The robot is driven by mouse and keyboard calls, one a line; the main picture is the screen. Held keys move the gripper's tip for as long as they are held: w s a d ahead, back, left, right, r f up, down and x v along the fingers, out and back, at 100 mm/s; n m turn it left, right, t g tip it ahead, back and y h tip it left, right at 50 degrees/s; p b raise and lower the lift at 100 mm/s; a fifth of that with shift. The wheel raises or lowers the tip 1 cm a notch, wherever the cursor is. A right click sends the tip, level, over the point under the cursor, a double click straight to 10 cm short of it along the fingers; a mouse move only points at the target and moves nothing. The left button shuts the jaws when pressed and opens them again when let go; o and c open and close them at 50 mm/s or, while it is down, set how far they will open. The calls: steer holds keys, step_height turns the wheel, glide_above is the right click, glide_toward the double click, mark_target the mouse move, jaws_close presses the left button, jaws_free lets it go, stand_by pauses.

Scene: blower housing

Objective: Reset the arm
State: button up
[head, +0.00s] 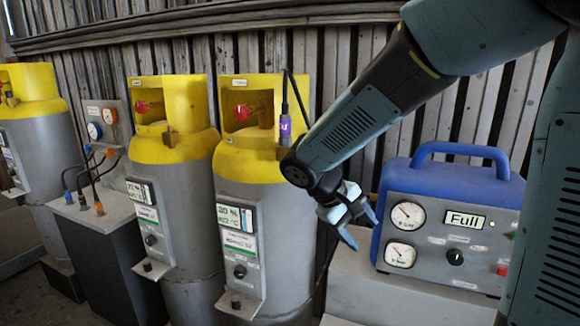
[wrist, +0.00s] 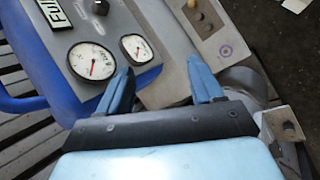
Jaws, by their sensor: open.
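My gripper (head: 358,226) is open and empty in the head view, at the end of my arm coming in from the upper right. It hangs in front of the left side of the blue and grey gauge unit (head: 445,262). In the wrist view my gripper (wrist: 162,85) shows two blue fingers spread apart with nothing between them. The gauge unit also shows in the wrist view (wrist: 75,25), to the left of the fingers, with two round dials. Its display reads "Full" in the head view.
Yellow-topped grey cylinders (head: 253,160) stand to the left, with red valves inside their collars. A purple-tipped probe (head: 286,126) on a black cable is close to my arm. A dark box (head: 100,250) with hoses stands further left. A slatted wall (head: 345,60) closes the back.

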steer(key=s+d+r+m+t+y, duration=0.2)
steer(key=s+d+r+m+y, duration=0.1)
steer(key=s, duration=0.4)
steer(key=s+d+r+m+t+y, duration=0.2)
steer(key=s+d+r+m+y, duration=0.1)
steer(key=s+d+r+y, duration=0.1)
steer(key=shift+s+d+r, duration=0.65)
steer(key=shift+s+r, duration=0.7)
steer(key=shift+r, duration=0.05)
steer(key=shift+c, duration=0.3)
